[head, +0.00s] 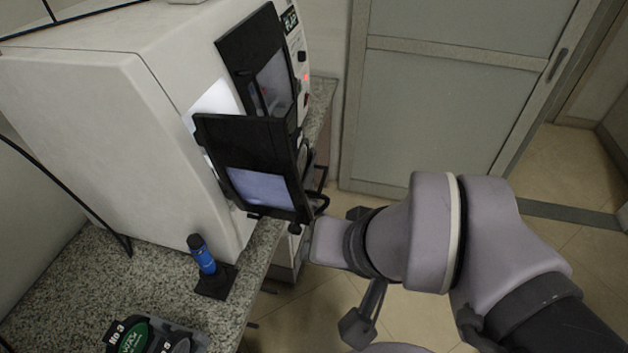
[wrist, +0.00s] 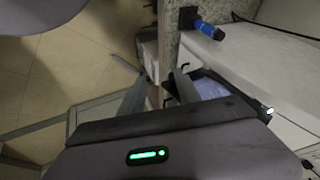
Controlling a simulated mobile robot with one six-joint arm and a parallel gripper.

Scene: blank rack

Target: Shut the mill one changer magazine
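The mill (head: 100,130) is a white machine on a granite counter. Two black-framed panels with windows stand out from its front: an upper one (head: 240,45) and a lower one (head: 215,140), which is swung outward. I cannot tell which part is the changer magazine. The lower panel's dark frame and bright window also show in the wrist view (wrist: 212,90). My gripper (wrist: 162,77) has its two fingers spread apart, with nothing seen between them, close beside the panel's edge. In the head view the fingers are mostly hidden near the panel's lower right corner.
A blue and black cylindrical tool (head: 203,256) stands on a black base at the front of the granite counter (head: 75,280). A dark tray (head: 165,335) with labelled pieces lies at the bottom.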

